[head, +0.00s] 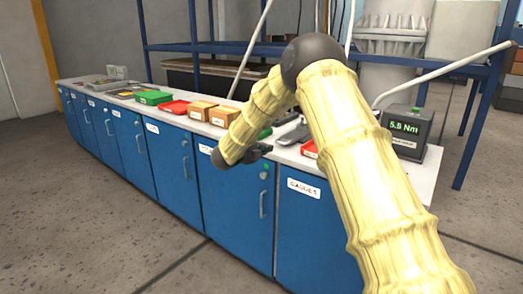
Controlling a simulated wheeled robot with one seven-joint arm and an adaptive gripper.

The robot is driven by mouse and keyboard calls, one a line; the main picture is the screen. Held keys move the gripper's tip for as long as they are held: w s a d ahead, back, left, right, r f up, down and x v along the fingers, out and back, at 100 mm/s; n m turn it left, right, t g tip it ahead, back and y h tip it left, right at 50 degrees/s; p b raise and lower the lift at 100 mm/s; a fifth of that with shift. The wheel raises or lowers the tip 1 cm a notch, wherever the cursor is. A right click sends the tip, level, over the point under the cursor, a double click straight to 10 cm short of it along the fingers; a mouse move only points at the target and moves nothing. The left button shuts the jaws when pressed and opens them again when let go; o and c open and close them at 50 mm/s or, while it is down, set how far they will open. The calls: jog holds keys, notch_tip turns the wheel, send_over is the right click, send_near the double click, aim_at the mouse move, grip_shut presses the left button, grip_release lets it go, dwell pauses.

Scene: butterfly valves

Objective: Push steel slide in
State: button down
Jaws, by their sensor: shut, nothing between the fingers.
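My gripper (262,150) is a small dark shape at the front edge of the bench, right of my arm's dark wrist joint. It is shut and holds nothing that I can see. Its fingertips are small and partly lost against the bench. A grey, metal-looking piece (293,135) lies on the bench top just right of the gripper, partly behind my forearm. I cannot tell whether it is the steel slide, or whether the gripper touches it.
The long bench (431,160) has blue cabinet doors with handles. On it are cardboard boxes (201,111), a red tray (173,107), a green bin (153,97) and a torque display (405,132) reading 5.8 Nm. Blue rack posts (194,35) stand behind. The floor in front is clear.

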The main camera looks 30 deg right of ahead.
aim_at(278, 152)
jog(key=x, duration=0.9)
jog(key=shift+d+f+p, duration=0.1)
jog(key=shift+d+p, duration=0.05)
jog(key=shift+p, duration=0.15)
